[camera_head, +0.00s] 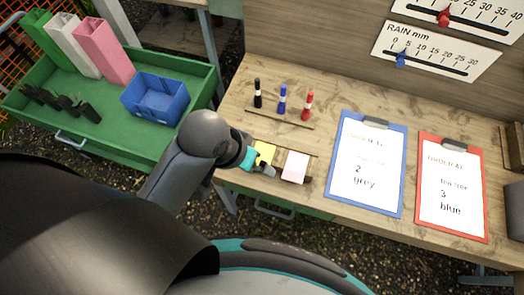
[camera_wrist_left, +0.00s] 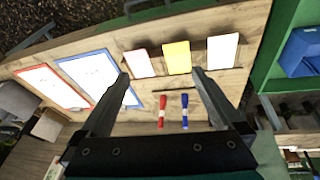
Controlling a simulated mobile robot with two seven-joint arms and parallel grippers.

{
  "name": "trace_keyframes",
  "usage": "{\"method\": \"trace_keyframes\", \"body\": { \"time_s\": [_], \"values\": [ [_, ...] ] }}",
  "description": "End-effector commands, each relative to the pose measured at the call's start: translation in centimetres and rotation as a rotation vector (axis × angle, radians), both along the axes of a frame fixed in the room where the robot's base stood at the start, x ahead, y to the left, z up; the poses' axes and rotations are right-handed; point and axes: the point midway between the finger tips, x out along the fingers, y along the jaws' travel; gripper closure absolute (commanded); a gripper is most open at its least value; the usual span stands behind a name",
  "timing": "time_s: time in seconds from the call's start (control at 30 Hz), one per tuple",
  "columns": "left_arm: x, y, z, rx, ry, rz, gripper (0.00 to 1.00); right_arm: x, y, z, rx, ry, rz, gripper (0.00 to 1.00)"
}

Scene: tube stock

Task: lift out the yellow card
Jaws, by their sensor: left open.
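The yellow card (camera_wrist_left: 177,57) stands in the middle of a row of three at the bench edge, between a pale pinkish card (camera_wrist_left: 139,63) and a white card (camera_wrist_left: 222,50). In the head view the yellow card (camera_head: 265,151) shows just beyond my left gripper (camera_head: 264,170), beside the pale pink card (camera_head: 296,166). The third card is hidden there by my arm. My left gripper (camera_wrist_left: 160,74) is open and empty. In the wrist view the yellow card appears between its fingertips, nearer the right-hand finger, and apart from both. My right gripper is not in view.
Black, blue and red markers (camera_head: 282,99) stand behind the cards. A blue clipboard (camera_head: 343,202) and a red clipboard (camera_head: 423,225) lie to the right. A green cart (camera_head: 110,124) on the left holds a blue crate (camera_head: 155,98) and tall boxes.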

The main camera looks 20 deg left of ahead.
Motion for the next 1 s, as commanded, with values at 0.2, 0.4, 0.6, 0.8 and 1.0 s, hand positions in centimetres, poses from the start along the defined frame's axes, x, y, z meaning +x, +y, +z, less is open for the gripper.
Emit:
{"method": "trace_keyframes", "body": {
  "time_s": [0.2,0.4,0.6,0.8,1.0],
  "values": [
    [2.7,-2.8,0.6,-0.033,0.058,-0.028,0.00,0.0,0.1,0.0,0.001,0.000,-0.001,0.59],
    [5.3,-3.4,0.8,0.015,0.158,-0.007,0.00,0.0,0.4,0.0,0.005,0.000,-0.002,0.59],
    [7.5,-1.7,1.3,0.106,0.241,0.075,0.00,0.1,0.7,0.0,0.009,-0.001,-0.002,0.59],
    [8.7,-0.3,1.8,0.161,0.278,0.142,0.00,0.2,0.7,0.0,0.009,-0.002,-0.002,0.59],
    [8.7,0.1,-0.4,0.173,0.290,0.155,0.00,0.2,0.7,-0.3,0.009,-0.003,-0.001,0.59]
  ]
}}
